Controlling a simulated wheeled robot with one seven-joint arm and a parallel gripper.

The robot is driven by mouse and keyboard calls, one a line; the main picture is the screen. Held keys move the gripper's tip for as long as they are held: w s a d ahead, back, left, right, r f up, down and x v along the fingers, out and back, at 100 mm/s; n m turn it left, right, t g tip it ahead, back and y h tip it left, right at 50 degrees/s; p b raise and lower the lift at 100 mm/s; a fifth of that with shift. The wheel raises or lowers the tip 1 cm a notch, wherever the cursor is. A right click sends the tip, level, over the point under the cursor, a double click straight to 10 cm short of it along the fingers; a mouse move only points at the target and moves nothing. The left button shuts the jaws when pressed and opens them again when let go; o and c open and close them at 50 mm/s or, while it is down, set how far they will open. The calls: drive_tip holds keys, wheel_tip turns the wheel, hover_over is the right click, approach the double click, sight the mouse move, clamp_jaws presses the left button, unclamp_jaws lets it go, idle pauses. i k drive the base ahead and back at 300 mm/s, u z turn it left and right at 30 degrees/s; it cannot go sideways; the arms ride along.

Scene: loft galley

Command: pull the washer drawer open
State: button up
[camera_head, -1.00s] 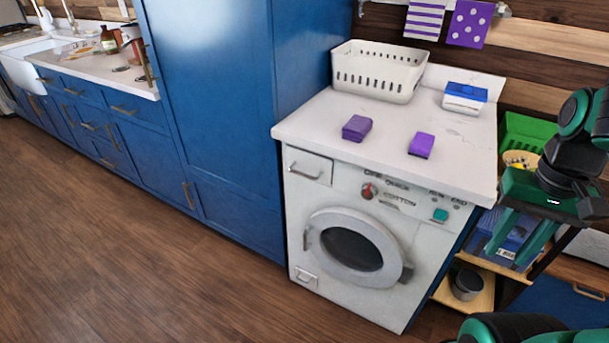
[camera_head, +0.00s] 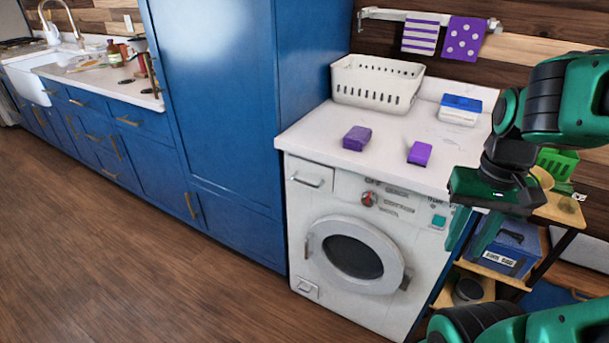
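The white washer (camera_head: 300,225) stands under a white countertop, right of a tall blue cabinet. Its drawer (camera_head: 309,175) is at the top left of the front panel, with a small bar handle (camera_head: 307,182); it looks closed, flush with the panel. My gripper (camera_head: 468,236) hangs at the right, in front of the washer's right edge, well away from the drawer. Its two green fingers point down and are spread apart, with nothing seen between them. The gripper hides part of the washer's right side and the shelf behind.
Two purple blocks (camera_head: 357,138), a white basket (camera_head: 378,84) and a blue-and-white box (camera_head: 460,109) are on the countertop. A shelf rack (camera_head: 561,210) with a green crate (camera_head: 557,162) and a blue box (camera_head: 503,247) stands to the right. The wooden floor (camera_head: 130,250) at left is clear.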

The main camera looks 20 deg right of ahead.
sight(310, 173)
drive_tip(key=i, duration=0.95)
drive_tip(key=u, duration=0.75)
drive_tip(key=k, duration=0.95)
drive_tip(key=z, duration=0.55)
drive_tip(key=i, duration=0.5)
drive_tip(key=u, duration=0.1)
